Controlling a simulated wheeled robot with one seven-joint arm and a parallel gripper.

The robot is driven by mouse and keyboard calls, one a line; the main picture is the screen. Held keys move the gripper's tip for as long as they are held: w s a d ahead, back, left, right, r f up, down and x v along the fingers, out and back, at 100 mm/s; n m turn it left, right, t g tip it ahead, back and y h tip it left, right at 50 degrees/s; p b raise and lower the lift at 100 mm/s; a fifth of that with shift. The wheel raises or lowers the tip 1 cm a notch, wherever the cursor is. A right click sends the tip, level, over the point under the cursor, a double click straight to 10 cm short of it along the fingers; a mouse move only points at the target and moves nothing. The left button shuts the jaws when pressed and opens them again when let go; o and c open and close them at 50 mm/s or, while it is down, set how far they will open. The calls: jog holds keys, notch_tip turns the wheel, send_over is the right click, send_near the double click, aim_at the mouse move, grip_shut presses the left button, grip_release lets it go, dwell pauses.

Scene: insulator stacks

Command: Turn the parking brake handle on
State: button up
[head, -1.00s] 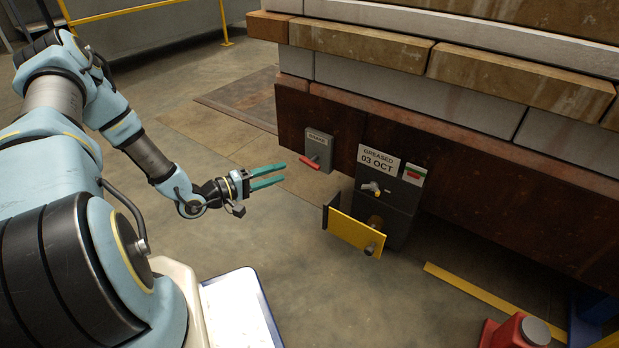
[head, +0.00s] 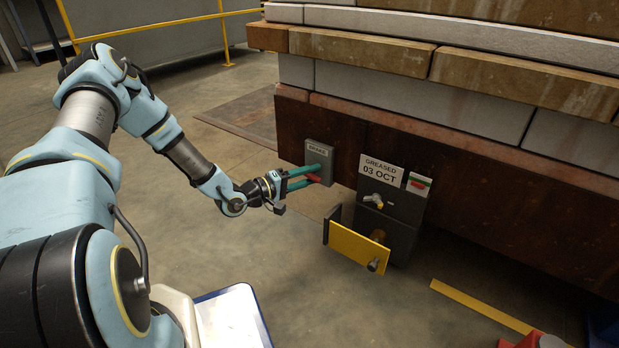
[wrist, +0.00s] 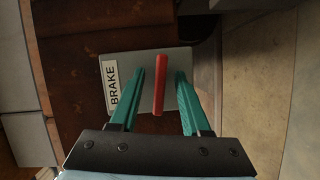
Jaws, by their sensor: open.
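The parking brake handle (wrist: 160,85) is a red bar on a grey box with a "BRAKE" label (wrist: 112,86). The box (head: 320,157) is fixed to the rusty brown side of the stack's base. My gripper (head: 304,179) is at the box, with its two green fingers open. In the wrist view my gripper (wrist: 171,85) has one finger on each side of the red handle. Gaps show between handle and fingers there.
Right of the brake box is a dark grey box (head: 403,235) with a "GREASED 03 OCT" sign (head: 381,172), a small handle and an open yellow flap (head: 357,250) jutting out. A yellow floor strip (head: 485,307) lies at lower right. Floor in front of the flap is clear.

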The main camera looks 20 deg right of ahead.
jog(key=shift+c, duration=0.4)
grip_shut()
jog(key=shift+p, duration=0.3)
